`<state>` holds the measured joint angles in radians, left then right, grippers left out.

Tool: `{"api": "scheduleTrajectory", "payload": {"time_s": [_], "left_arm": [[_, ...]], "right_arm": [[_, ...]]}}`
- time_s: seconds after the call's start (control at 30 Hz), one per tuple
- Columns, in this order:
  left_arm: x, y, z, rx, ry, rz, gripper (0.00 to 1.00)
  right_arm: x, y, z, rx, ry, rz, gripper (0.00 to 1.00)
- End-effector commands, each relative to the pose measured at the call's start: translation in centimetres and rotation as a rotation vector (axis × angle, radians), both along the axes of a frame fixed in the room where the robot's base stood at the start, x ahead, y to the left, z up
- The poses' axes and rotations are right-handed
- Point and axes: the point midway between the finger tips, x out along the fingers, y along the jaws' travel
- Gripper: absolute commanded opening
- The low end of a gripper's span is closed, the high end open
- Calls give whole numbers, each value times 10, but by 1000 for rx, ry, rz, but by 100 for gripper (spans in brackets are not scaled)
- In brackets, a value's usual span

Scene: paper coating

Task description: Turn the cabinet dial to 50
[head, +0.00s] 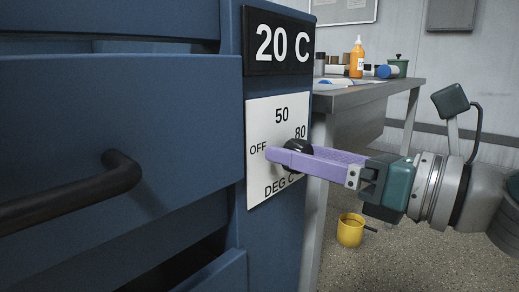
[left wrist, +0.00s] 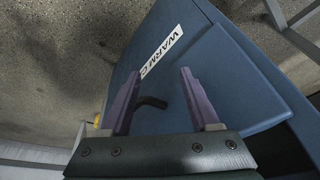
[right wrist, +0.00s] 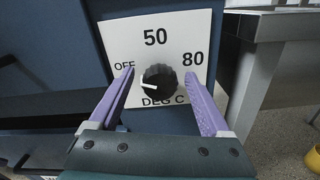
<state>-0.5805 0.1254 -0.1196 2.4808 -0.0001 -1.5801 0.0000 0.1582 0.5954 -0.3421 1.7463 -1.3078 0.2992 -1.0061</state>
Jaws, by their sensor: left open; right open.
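The black ridged dial (right wrist: 160,79) sits on a white plate (right wrist: 188,25) marked OFF, 50, 80 and DEG C. Its white mark points left, toward the OFF side. The display (head: 279,42) above reads 20 C. My right gripper (right wrist: 159,73) is open, with one purple finger on each side of the dial; I cannot tell whether they touch it. In the head view the near finger of this gripper (head: 282,153) hides part of the dial (head: 298,146). My left gripper (left wrist: 157,73) shows only in the left wrist view, open and empty, facing the blue cabinet (left wrist: 200,40).
A blue drawer (head: 60,110) with a black handle (head: 80,190) stands out at left. A grey table (head: 365,93) with an orange bottle (head: 357,58) and other containers is behind at right. A yellow mug (head: 350,230) is on the floor.

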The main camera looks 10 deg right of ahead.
Motion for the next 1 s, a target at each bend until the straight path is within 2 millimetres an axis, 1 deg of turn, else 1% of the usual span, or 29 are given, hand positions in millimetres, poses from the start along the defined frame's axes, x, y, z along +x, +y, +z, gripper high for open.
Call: {"api": "scheduleTrajectory", "payload": {"time_s": [0.3,1.0], "left_arm": [[0,-1,0,-2,0,1,62],[0,-3,0,-10,1,6,62]], "right_arm": [[2,2,0,0,0,-1,82],[2,2,0,0,0,-1,3]]}}
